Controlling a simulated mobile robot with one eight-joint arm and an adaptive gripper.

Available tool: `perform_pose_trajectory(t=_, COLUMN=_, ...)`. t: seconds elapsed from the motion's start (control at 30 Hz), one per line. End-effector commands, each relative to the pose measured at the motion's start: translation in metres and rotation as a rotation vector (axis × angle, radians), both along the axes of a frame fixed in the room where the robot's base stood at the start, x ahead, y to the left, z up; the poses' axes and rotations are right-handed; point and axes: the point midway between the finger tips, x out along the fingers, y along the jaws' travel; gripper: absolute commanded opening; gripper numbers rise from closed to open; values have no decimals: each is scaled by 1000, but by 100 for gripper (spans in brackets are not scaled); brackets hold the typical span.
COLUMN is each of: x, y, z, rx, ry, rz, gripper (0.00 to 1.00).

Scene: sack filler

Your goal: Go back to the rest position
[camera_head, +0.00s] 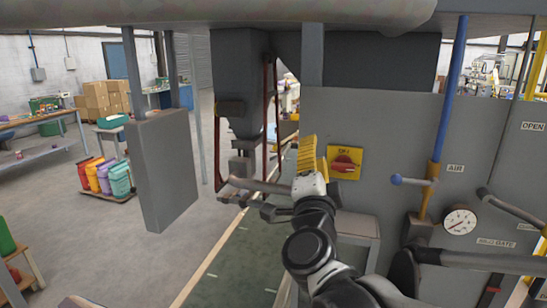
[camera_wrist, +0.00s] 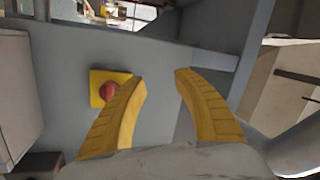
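My gripper (camera_head: 308,156) is in front of the grey panel in the head view, just left of the yellow plate with a red rotary switch (camera_head: 345,163). In the wrist view my gripper (camera_wrist: 162,76) shows two yellow fingers spread apart with nothing between them. The red switch (camera_wrist: 109,91) shows there on its yellow plate, partly hidden behind the left finger. I cannot tell how close the fingers are to the panel surface.
The grey panel (camera_head: 400,125) carries a blue-handled air valve (camera_head: 415,181) and a pressure gauge (camera_head: 459,221) at right. A grey box (camera_head: 163,170) hangs at left. The filler spout (camera_head: 243,145) is behind my gripper. Open floor (camera_head: 140,255) lies to the left.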

Motion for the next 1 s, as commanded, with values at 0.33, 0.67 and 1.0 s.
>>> perform_pose_trajectory(t=0.33, x=-97, y=4, z=-201, rx=-824, ry=562, rz=453, gripper=36)
perform_pose_trajectory(t=0.67, x=-205, y=-80, z=-329, rx=-1077, ry=1092, rz=537, gripper=36)
perform_pose_trajectory(t=1.0, x=-217, y=-91, z=-338, rx=-1093, ry=1150, rz=539, gripper=36)
